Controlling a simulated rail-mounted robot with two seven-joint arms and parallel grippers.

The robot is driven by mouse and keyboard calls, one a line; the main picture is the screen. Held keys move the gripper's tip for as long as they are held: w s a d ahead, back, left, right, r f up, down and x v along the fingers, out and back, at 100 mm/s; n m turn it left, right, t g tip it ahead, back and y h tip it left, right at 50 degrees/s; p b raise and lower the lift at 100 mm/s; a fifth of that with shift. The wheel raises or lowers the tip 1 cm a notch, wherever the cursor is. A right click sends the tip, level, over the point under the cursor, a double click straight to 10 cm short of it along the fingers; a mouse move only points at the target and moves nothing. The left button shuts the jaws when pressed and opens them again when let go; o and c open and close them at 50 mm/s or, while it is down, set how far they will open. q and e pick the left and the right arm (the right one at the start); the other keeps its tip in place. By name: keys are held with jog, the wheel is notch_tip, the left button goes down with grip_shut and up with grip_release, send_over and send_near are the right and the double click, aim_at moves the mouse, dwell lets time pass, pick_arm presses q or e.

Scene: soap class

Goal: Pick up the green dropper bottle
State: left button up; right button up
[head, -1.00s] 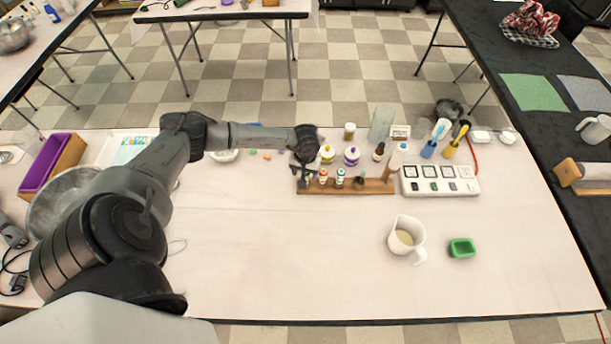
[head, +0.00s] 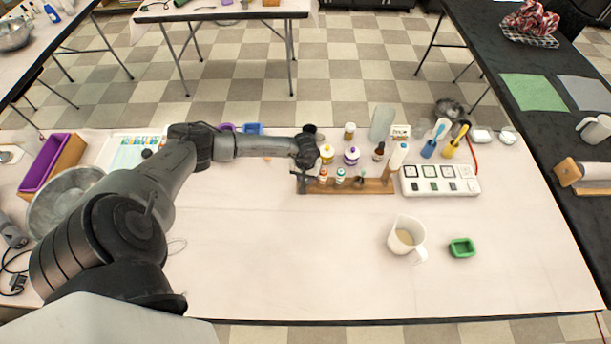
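My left gripper (head: 303,179) reaches in from the left over the left end of the wooden rack (head: 376,187). It points down there, and its fingers are small and dark, so I cannot tell whether they are apart or closed on something. In the rack just right of it stand a small bottle with an orange-red marking (head: 323,176) and a small bottle with a green-teal marking (head: 340,176). The second may be the green dropper bottle, but the left end of the rack is partly hidden by my gripper. My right gripper is not in view.
Behind the rack stand a yellow-topped bottle (head: 327,154), a purple-topped bottle (head: 352,156) and a brown bottle (head: 379,152). A white device (head: 440,187) lies to the right. A white jug (head: 407,236) and green dish (head: 461,248) stand in front. The front middle table is clear.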

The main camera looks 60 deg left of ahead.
pick_arm(q)
notch_tip(320, 180, up, 10)
jog(key=shift+p, duration=0.3)
notch_tip(320, 180, up, 4)
jog(key=shift+p, duration=0.95)
jog(key=shift+s, duration=0.1)
